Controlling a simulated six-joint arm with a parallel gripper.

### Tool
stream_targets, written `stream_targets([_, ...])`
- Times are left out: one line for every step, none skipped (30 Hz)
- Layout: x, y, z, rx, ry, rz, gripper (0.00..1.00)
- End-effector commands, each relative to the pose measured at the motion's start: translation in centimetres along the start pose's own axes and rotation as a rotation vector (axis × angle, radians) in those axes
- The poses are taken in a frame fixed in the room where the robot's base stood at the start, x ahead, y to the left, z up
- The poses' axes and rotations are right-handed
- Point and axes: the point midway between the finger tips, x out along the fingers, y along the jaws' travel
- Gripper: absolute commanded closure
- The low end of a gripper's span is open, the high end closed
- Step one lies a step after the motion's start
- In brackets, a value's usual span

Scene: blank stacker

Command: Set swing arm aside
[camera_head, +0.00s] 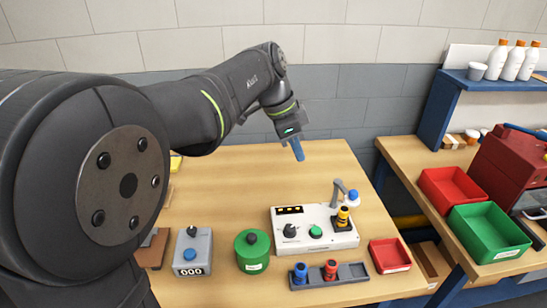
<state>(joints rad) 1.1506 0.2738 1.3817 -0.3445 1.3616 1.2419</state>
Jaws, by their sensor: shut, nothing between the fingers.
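The swing arm (338,189) is a grey post with a bent top, at the right back corner of a white machine (290,238). A blue ball-shaped knob (353,195) shows at its right end. A yellow and black piece (342,218) stands on a dark seat just in front of the swing arm. My gripper (298,152) has blue fingers that are shut and empty. It hangs in the air above the back of the table, up and left of the swing arm and apart from it.
In front are a grey counter box (190,257), a green round container (251,252), a dark rack (349,271) with blue and red pieces, and a red tray (390,256). A side bench (409,150) holds red and green bins. The table's back middle is clear.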

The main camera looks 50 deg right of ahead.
Motion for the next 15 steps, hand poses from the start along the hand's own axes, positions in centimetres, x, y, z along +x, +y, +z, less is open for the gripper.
stream_targets([1.2,-0.4,-0.9,0.066,0.002,0.03,1.0])
stream_targets([1.7,-0.6,-1.4,0.103,0.004,0.043,1.0])
stream_targets([2.2,-0.7,-1.9,0.147,0.007,0.059,1.0])
stream_targets([2.6,-0.8,-2.2,0.174,0.009,0.069,1.0])
stream_targets([2.9,-0.9,-2.5,0.197,0.012,0.077,1.0])
stream_targets([3.3,-1.0,-2.8,0.221,0.015,0.086,1.0])
stream_targets([3.5,-1.0,-2.9,0.234,0.016,0.091,1.0])
stream_targets([3.7,-1.0,-3.0,0.243,0.017,0.094,1.0])
stream_targets([3.9,-1.0,-3.1,0.25,0.018,0.096,1.0])
stream_targets([4.1,-1.0,-3.1,0.252,0.018,0.097,1.0])
stream_targets([4.4,-0.9,-3.1,0.252,0.018,0.097,1.0])
stream_targets([4.9,-0.9,-3.1,0.251,0.018,0.097,1.0])
stream_targets([5.3,-0.8,-3.1,0.251,0.017,0.097,1.0])
stream_targets([5.8,-0.8,-3.1,0.251,0.017,0.098,1.0])
stream_targets([6.6,-0.7,-3.1,0.25,0.017,0.098,1.0])
